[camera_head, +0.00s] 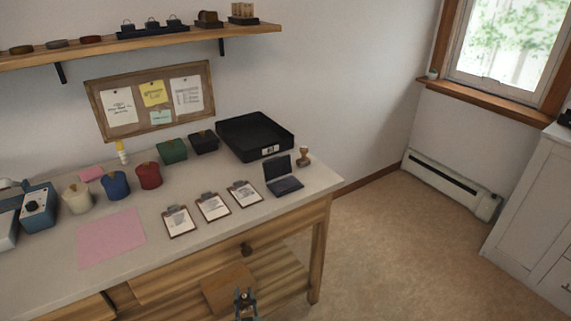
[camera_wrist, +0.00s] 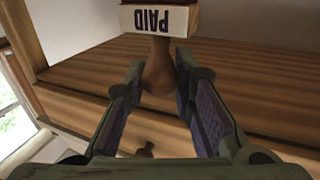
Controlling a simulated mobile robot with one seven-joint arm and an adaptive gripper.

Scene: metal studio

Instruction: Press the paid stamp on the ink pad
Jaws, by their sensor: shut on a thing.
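My gripper (camera_head: 245,297) is low at the front of the wooden desk, below the desktop. In the wrist view my gripper (camera_wrist: 160,85) is shut on the paid stamp (camera_wrist: 160,18), its two fingers around the wooden handle. The stamp's white label reads PAID upside down, at the top of that view; its printing face is not visible. The ink pad (camera_head: 285,184) lies open on the desktop near the right end, its dark lid raised at the back. The held stamp is not clear in the head view.
Another wooden-handled stamp (camera_head: 303,156) stands behind the ink pad. Clipboards (camera_head: 213,208) lie to its left, and a black tray (camera_head: 230,135) stands behind. A pink sheet (camera_head: 111,238) and small coloured pots lie further left. The desk front has a drawer knob (camera_head: 246,249). Open floor lies right.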

